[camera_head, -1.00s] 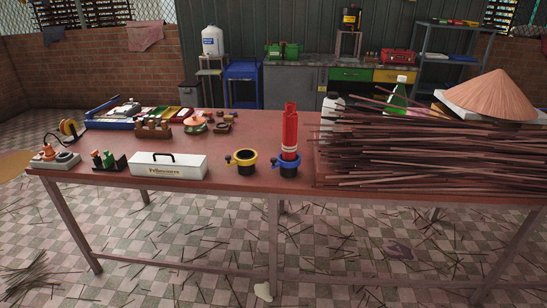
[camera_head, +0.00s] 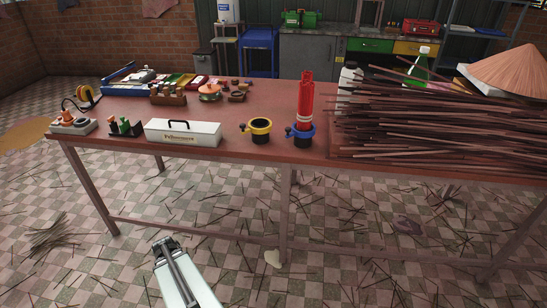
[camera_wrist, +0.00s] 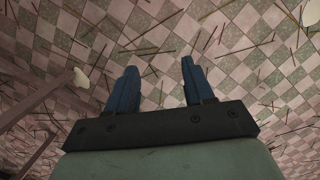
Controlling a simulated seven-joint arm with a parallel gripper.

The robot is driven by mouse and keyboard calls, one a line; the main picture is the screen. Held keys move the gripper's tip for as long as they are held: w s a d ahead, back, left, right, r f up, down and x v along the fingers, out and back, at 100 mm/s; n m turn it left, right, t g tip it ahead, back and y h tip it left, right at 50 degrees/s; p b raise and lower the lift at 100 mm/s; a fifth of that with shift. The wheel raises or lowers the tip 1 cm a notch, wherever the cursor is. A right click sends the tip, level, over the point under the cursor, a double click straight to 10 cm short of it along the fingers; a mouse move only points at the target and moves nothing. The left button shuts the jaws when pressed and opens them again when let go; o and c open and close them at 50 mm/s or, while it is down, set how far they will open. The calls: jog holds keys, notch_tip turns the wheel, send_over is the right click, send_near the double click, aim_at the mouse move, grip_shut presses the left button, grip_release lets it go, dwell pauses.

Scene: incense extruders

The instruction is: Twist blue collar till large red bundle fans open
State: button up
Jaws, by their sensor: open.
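The blue collar (camera_head: 302,132) is a ring-shaped holder with a side knob, standing near the table's front edge in the head view. The large red bundle (camera_head: 305,100) stands upright in it, closed in a narrow column with pale bands near its base. In the head view, the end of my arm shows low in front of the table, well below and left of the collar. My gripper (camera_wrist: 158,82) shows in the wrist view with its two blue fingers apart and nothing between them. It points at the tiled floor.
A yellow-collared holder (camera_head: 259,130) stands just left of the blue one. A white toolbox (camera_head: 184,133) is further left. A big pile of dark sticks (camera_head: 430,125) lies close on the right. The table (camera_head: 270,100) has bare room behind the holders.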

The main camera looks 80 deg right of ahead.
jog(key=s+d+r+m+t+h, duration=0.1)
jog(key=s+d+r+m, duration=0.1)
jog(key=d+r, duration=0.5)
jog(key=s+d+r+m+h, duration=0.1)
jog(key=s+d+r, duration=0.15)
jog(key=d, duration=0.75)
jog(key=m+h, duration=0.5)
jog(key=m, duration=0.1)
send_near(288, 128)
jog(key=v, duration=0.2)
notch_tip(288, 128, up, 6)
jog(key=d, duration=0.2)
jog(key=shift+y, duration=0.6)
jog(key=a+x, duration=0.1)
jog(key=x, duration=0.8)
jog(key=a+f+x, duration=0.1)
jog(key=x, duration=0.4)
jog(key=shift+a+f, duration=0.25)
jog(key=shift+a, duration=0.05)
jog(key=shift+c, duration=0.2)
grip_shut()
